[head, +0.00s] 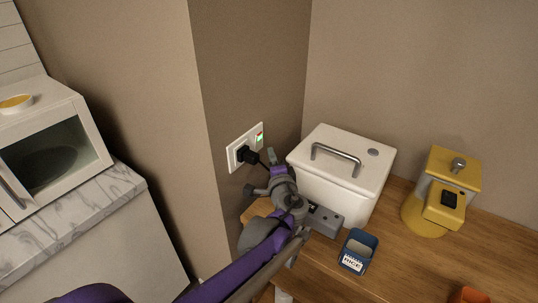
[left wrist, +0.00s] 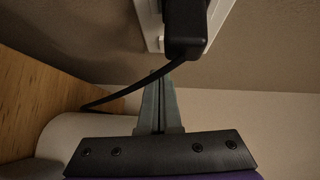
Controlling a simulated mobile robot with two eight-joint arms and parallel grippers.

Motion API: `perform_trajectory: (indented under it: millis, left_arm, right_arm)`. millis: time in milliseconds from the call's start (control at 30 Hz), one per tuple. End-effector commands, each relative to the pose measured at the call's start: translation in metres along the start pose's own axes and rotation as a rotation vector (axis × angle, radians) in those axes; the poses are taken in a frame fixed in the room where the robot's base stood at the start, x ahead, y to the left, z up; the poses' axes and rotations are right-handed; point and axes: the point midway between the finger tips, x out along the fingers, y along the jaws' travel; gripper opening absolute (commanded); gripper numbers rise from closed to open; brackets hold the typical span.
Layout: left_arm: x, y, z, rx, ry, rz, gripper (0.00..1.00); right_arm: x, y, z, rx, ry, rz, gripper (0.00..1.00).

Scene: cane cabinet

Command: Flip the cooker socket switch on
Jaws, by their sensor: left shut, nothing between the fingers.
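The white cooker socket (head: 235,161) is on the side of the wall corner, with a black plug (head: 247,155) in it. Its switch (head: 259,137), at the right end of the plate, shows a green patch with a reddish spot. My left gripper (head: 273,157) is shut and empty, just below and right of the switch; I cannot tell whether it touches the plate. In the left wrist view the shut fingers (left wrist: 160,88) point toward the socket (left wrist: 148,22), beside the plug (left wrist: 186,28) and its cord. The switch is not clear there. My right gripper is not in view.
A white cooker (head: 340,170) with a metal handle stands close right of my left gripper on the wooden counter (head: 400,265). A microwave (head: 50,150) is at left.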

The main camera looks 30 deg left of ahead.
Motion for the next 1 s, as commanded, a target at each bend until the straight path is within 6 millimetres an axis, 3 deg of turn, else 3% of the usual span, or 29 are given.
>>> perform_trajectory:
  millis: [67, 300, 500, 1000]
  left_arm:
    - [-0.001, 0.002, -0.004, 0.000, -0.001, 0.000, 0.00]
    - [-0.061, 0.012, -0.003, -0.001, 0.003, 0.001, 0.00]
    - [-0.090, 0.017, -0.003, 0.000, 0.002, 0.001, 0.00]
    - [-0.100, 0.019, -0.001, 0.000, -0.001, 0.000, 0.00]
  right_arm:
    - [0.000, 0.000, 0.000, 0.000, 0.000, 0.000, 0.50]
    - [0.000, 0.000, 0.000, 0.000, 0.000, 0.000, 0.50]
    - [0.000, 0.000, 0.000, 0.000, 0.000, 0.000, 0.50]
    - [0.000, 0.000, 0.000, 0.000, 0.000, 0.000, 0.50]
